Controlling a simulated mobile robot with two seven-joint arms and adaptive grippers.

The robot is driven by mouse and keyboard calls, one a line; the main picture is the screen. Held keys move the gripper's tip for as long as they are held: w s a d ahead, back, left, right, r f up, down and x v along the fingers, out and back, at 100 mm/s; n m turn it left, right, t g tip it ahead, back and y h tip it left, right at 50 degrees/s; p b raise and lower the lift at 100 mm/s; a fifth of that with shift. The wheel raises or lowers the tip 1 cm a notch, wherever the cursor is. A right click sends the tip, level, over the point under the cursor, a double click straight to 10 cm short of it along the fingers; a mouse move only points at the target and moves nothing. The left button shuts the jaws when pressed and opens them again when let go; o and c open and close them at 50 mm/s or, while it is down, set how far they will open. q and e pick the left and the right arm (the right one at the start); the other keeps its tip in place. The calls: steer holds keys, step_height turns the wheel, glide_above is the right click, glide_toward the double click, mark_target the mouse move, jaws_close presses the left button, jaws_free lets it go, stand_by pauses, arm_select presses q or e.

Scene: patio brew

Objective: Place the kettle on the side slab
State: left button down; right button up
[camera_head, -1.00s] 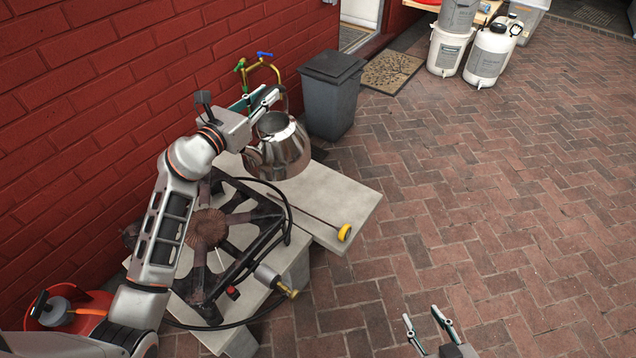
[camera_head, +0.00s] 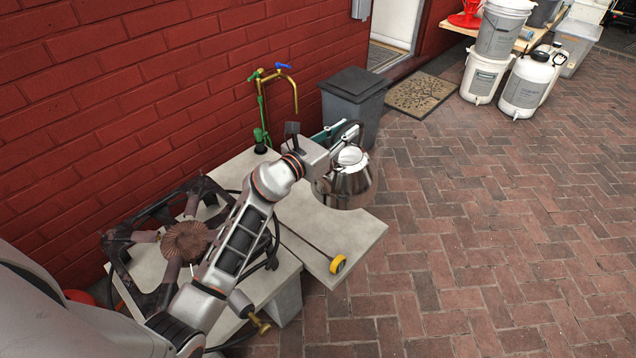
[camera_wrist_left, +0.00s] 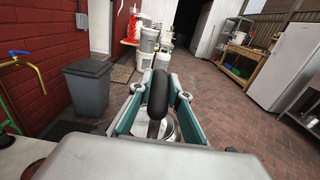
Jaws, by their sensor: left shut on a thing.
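In the left wrist view, my left gripper (camera_wrist_left: 158,100) is shut on the kettle's black handle (camera_wrist_left: 157,96), with a finger on each side; the kettle body below is mostly hidden. My right gripper is not in view.
A rusty burner (camera_head: 187,240) stands on a slab at the left. A yellow-ended thermometer-like rod (camera_head: 337,264) lies on the side slab. A grey bin (camera_head: 353,100) and a brass tap (camera_head: 284,76) stand behind. Brick paving at the right is clear.

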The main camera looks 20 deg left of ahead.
mark_target(335, 163)
arm_select(q)
step_height(335, 163, down, 9)
steer(key=b, duration=0.4)
step_height(335, 163, down, 6)
steer(key=b, duration=0.4)
steer(key=shift+r, duration=0.25)
steer(key=shift+f+b, duration=0.25)
steer(key=shift+b, duration=0.05)
step_height(335, 163, down, 5)
steer(key=b, duration=0.3)
steer(key=shift+r, duration=0.55)
steer(key=shift+f, duration=0.2)
steer(key=c, duration=2.2)
jaws_free()
steer(key=shift+f, duration=0.35)
steer(key=o, duration=0.3)
steer(key=shift+r, duration=0.1)
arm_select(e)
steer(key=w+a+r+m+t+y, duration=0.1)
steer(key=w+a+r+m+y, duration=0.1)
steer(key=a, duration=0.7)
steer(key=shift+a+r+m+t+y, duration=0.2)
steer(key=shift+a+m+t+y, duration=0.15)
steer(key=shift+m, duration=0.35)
